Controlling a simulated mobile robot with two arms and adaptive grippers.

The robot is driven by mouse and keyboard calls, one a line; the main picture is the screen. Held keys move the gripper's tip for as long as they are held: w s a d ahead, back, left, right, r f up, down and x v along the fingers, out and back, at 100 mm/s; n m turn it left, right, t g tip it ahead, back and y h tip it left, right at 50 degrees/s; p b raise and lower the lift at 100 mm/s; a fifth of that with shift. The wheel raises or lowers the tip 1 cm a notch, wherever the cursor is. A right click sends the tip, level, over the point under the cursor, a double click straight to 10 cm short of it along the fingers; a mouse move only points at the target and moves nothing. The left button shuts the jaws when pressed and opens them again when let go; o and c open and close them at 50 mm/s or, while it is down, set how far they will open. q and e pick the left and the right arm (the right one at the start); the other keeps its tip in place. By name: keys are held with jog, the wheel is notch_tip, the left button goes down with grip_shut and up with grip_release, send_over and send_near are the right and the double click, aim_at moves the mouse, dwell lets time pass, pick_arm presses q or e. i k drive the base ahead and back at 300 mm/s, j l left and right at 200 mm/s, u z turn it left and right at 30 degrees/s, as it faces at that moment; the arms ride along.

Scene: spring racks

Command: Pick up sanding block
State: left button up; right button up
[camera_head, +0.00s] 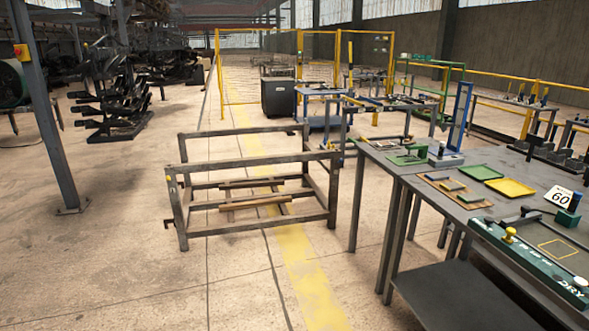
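No gripper of mine shows in the head view. The grey worktable (398,166) stands at the right. No item on it can be told for certain as the sanding block. Small dark greenish blocks (452,185) lie on a shallow brown tray (432,180) on the table. A green upright piece with a blue top (569,214) stands near the right edge, beside a white card reading 60 (559,197). All of these are small at this distance, and nothing is seen holding them.
A green tray (479,172) and a yellow tray (511,188) lie on the table. A long green fixture marked DRY (530,255) lies at its front. A low metal frame (250,160) stands on the floor left of the table. The floor at left is open, with a post (45,110).

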aim_at(410, 135)
jog(key=i+u, duration=0.1)
jog(key=i, duration=2.25)
